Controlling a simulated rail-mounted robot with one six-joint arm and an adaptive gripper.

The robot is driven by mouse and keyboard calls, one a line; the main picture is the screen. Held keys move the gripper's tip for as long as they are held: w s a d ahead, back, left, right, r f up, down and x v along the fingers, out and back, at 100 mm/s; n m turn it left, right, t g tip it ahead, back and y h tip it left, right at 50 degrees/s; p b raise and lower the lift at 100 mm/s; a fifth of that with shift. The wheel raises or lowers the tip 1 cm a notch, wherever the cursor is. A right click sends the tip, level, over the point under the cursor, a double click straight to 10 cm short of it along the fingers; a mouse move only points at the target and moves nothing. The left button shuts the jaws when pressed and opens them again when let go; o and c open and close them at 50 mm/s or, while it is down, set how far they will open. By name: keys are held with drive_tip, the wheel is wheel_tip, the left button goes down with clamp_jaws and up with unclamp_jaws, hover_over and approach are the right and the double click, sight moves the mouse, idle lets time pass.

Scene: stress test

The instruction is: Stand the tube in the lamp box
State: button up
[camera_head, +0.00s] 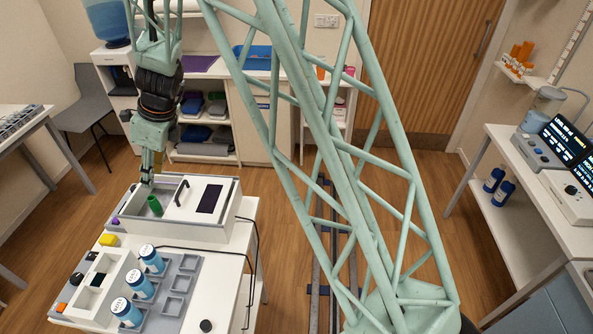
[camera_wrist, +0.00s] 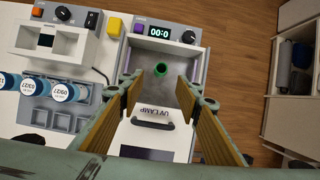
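The lamp box (camera_head: 205,232) is a white box with a handled lid; the wrist view shows its lid marked UV LAMP (camera_wrist: 152,112) and an open grey bay. A green tube (camera_head: 155,206) stands in that bay with its dark mouth up; it also shows in the wrist view (camera_wrist: 160,69). Whether it is fully upright or slightly tilted I cannot tell. My gripper (camera_head: 147,183) is above the bay, beside the tube's top. In the wrist view my gripper (camera_wrist: 158,88) is open, its two fingers wide apart with nothing between them.
A yellow block (camera_head: 108,240) lies near the box's left. A black cable (camera_head: 249,262) runs along the bench's right side.

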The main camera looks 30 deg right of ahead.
drive_tip(key=s+d+r+n, duration=0.4)
drive_tip(key=s+r+n, duration=0.3)
drive_tip(key=s+r, duration=0.45)
drive_tip(key=s+d+r+n, duration=0.4)
drive_tip(key=s+r+n, duration=0.2)
drive_tip(key=s+r, duration=0.6)
drive_tip(key=s+d+r+n+h, duration=0.1)
drive_tip(key=s+d+n, duration=0.3)
drive_tip(key=s, duration=0.5)
drive_tip(key=s+d+r+n+h, duration=0.1)
drive_tip(key=s+d+r+n, duration=0.1)
drive_tip(key=s, duration=0.7)
drive_tip(key=s+d+r+n+t+h, duration=0.1)
drive_tip(key=s+d+r+n, duration=0.1)
drive_tip(key=s+d+n, duration=0.3)
drive_tip(key=s+n, duration=0.1)
drive_tip(key=s, duration=0.3)
drive_tip(key=shift+s+d+r+h, duration=0.2)
drive_tip(key=shift+d+r+h, duration=0.05)
drive_tip(key=shift+d+h, duration=0.05)
drive_tip(key=shift+w, duration=0.1)
